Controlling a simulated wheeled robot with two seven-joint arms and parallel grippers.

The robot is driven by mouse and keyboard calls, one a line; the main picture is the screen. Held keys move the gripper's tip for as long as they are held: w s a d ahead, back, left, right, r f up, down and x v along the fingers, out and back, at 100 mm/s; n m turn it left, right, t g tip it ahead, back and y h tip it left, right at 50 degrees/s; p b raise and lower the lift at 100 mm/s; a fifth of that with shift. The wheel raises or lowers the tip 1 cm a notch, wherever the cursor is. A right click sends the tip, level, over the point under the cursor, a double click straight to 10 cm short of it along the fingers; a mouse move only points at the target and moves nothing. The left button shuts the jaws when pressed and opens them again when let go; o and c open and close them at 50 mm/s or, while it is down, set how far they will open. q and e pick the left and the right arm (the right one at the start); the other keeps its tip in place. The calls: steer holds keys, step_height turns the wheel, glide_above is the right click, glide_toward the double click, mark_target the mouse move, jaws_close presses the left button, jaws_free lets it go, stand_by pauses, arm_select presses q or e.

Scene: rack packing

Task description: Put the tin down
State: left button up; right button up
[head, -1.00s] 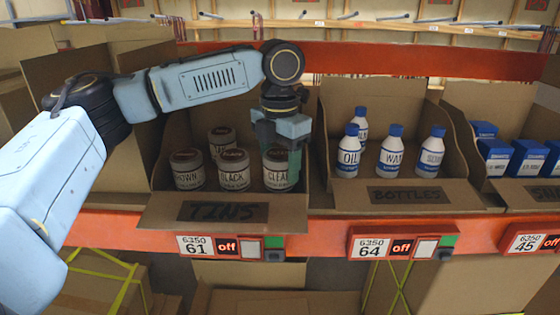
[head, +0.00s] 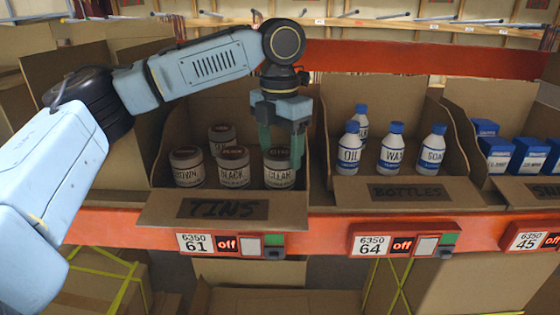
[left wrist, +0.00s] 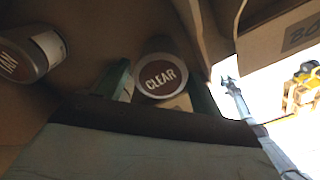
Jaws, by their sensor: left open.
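A tin labelled CLEAR (head: 279,172) stands upright at the right of the front row in the cardboard box marked TINS (head: 158,209). Its dark lid with the word CLEAR (left wrist: 160,77) shows in the left wrist view. My left gripper (head: 281,155) is open just above this tin, fingers pointing down on either side of its top. Other tins stand in the same box: BROWN (head: 187,168), BLACK (head: 233,168) and one behind (head: 221,135). In the left wrist view a tin (left wrist: 38,52) shows at the left. My right gripper is not in view.
A cardboard box marked BOTTLES (head: 344,196) with several blue-capped bottles stands to the right. Past it is a box of blue cartons (head: 497,154). The TINS box walls rise close to my gripper. An orange shelf beam (head: 320,234) runs below.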

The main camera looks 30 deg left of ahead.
mark_target(280, 152)
arm_select(q)
step_height(280, 152, up, 9)
stand_by(0.3)
stand_by(0.5)
